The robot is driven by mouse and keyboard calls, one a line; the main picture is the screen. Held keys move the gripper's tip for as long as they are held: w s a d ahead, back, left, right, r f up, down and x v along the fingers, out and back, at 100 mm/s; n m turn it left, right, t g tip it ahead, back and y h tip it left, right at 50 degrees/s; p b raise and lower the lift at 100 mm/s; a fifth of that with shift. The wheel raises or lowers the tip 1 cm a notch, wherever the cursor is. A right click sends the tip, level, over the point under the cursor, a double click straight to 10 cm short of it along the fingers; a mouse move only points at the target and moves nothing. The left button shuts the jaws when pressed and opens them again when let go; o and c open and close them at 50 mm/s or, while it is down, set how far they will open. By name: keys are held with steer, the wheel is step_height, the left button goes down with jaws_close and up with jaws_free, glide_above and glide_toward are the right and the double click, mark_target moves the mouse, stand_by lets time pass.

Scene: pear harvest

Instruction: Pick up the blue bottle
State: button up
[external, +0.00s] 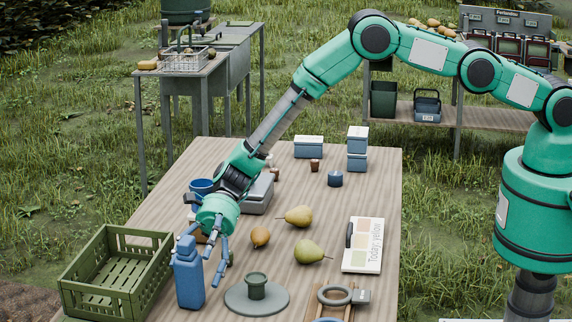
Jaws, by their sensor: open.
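The blue bottle (189,283) stands upright at the front left of the wooden table, beside the green crate. My gripper (205,258) is open and points down at the bottle's upper right side. One blue-grey finger overlaps the bottle's top in the picture, and the other hangs just right of the bottle. I cannot tell whether the fingers touch the bottle or are in front of or behind it.
A green slatted crate (117,274) is to the left. A round grey plate (257,299) with a green cup is to the right. Pears (309,251), a notice board (362,245) and a grey scale (258,197) occupy the table.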

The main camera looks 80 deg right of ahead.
mark_target(190, 287)
steer(key=shift+x, duration=2)
steer(key=c, duration=1.7)
